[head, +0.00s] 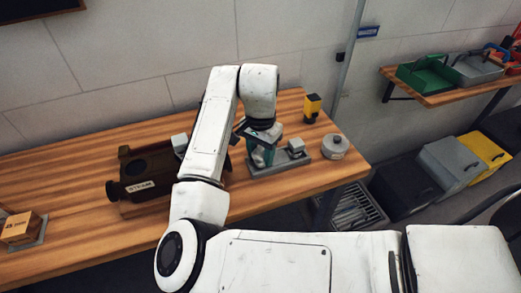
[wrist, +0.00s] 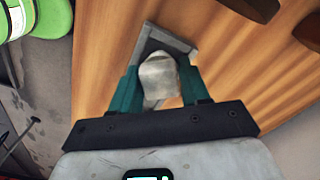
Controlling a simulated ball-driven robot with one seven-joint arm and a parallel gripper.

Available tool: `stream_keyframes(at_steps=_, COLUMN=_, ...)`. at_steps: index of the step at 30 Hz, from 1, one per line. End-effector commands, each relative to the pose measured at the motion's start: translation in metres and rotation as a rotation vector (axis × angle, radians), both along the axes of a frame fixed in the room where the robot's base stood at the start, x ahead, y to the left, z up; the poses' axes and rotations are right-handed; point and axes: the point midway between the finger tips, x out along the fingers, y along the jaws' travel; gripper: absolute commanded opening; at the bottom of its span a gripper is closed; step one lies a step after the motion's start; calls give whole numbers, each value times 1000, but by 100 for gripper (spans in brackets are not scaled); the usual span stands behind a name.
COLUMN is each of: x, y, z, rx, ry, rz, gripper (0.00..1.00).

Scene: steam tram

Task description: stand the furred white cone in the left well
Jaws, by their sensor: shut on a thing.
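My gripper (head: 262,154) has teal fingers and is over the grey block on the bench; in the wrist view (wrist: 161,88) the fingers are closed on both sides of a pale, whitish-grey rounded piece (wrist: 158,75), which looks like the furred white cone. In the head view this piece is hidden by the gripper. The grey block (head: 283,166) lies under and beside the gripper, with a light grey piece (head: 296,146) at its right end. A dark recess with a grey rim (wrist: 176,40) shows beyond the held piece. I cannot tell whether the piece touches the block.
A brown boxy machine (head: 145,180) stands left of my arm. A round grey tin (head: 335,146) and a yellow-black object (head: 312,107) stand right of and behind the block. A wooden box (head: 22,228) is far left. A shelf with bins (head: 428,75) is on the right.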

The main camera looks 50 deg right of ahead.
Motion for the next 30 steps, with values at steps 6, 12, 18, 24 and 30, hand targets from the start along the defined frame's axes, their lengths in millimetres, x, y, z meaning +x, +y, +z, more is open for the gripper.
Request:
stream_keyframes(at_steps=6, x=0, y=0, z=-1, rx=0, ry=-1, rz=0, gripper=3)
stream_keyframes(at_steps=12, x=0, y=0, z=-1, rx=0, ry=-1, rz=0, gripper=56)
stream_keyframes(at_steps=18, x=0, y=0, z=-1, rx=0, ry=-1, rz=0, gripper=75)
stream_keyframes(at_steps=24, x=0, y=0, z=-1, rx=1, ry=0, rz=0, gripper=78)
stream_keyframes(at_steps=30, x=0, y=0, z=-1, rx=1, ry=0, rz=0, gripper=98)
